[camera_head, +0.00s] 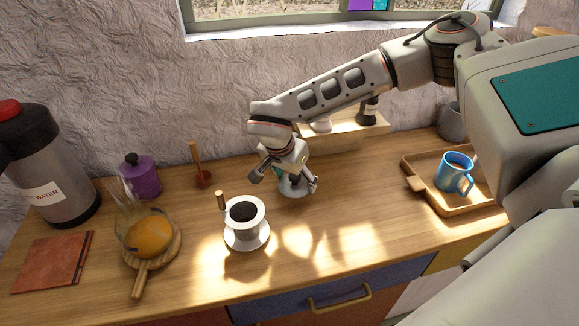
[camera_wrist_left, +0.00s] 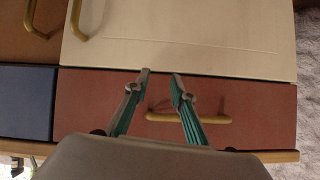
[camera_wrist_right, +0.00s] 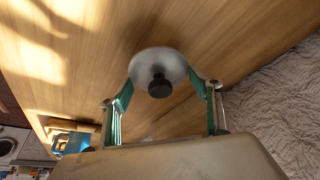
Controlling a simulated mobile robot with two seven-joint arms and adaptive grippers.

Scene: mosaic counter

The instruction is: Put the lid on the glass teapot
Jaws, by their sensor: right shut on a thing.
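The glass teapot (camera_head: 148,232) holds orange liquid and stands on a round wooden board with a handle, at the left of the counter. Its top is hard to make out. My right gripper (camera_head: 285,182) is right of the teapot, past the white cup, near the wall side. It is shut on the lid (camera_head: 293,188), a pale round disc with a black knob. In the right wrist view the lid (camera_wrist_right: 160,66) sits between the fingertips, knob towards the camera. My left gripper (camera_wrist_left: 160,74) shows only in its wrist view, empty, fingertips apart, before the drawer fronts.
A white spool-shaped cup with dark contents (camera_head: 246,226) stands between gripper and teapot. A purple jar (camera_head: 141,178), a water dispenser (camera_head: 48,165) and a reddish book (camera_head: 52,262) surround the teapot. A tray (camera_head: 480,197) with a blue mug (camera_head: 454,174) is at right.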

